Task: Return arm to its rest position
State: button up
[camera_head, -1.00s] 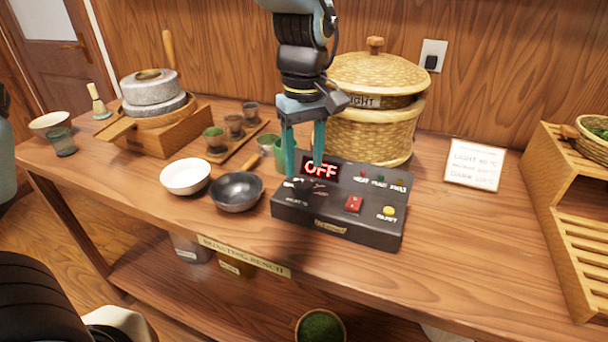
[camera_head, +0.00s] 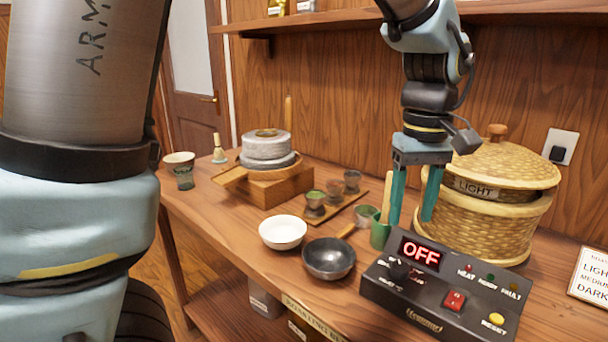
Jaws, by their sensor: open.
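My gripper (camera_head: 410,222) hangs pointing down above the back of the black control box (camera_head: 438,290), with its two teal fingers apart and nothing between them. The box's display (camera_head: 421,254) reads OFF in red. The woven basket (camera_head: 490,215) with a lid and a LIGHT label stands just right of my gripper. A green cup (camera_head: 380,233) with a wooden handle in it stands just left of the fingers. Another part of my arm (camera_head: 75,180) fills the left of the view.
A white bowl (camera_head: 283,232) and a dark pan (camera_head: 329,258) sit in front. A stone mill (camera_head: 267,150) on a wooden base, a tray of small cups (camera_head: 335,207), a whisk (camera_head: 218,148) and a cup (camera_head: 180,168) stand behind. A shelf (camera_head: 330,19) runs above.

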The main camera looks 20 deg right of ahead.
jog(key=w+a+f, duration=0.2)
jog(key=w+a, duration=0.4)
jog(key=a, duration=0.2)
jog(key=w+a+f, duration=0.3)
jog(key=w+a, duration=0.3)
jog(key=a, duration=0.2)
jog(key=a+f, duration=0.2)
jog(key=a, duration=0.8)
jog(key=a+f+t, duration=0.1)
jog(key=a+f, duration=0.1)
jog(key=a, duration=0.7)
jog(key=shift+w+a+f+t, duration=0.2)
jog(key=shift+w+a+t, duration=0.05)
jog(key=shift+a+t, duration=0.1)
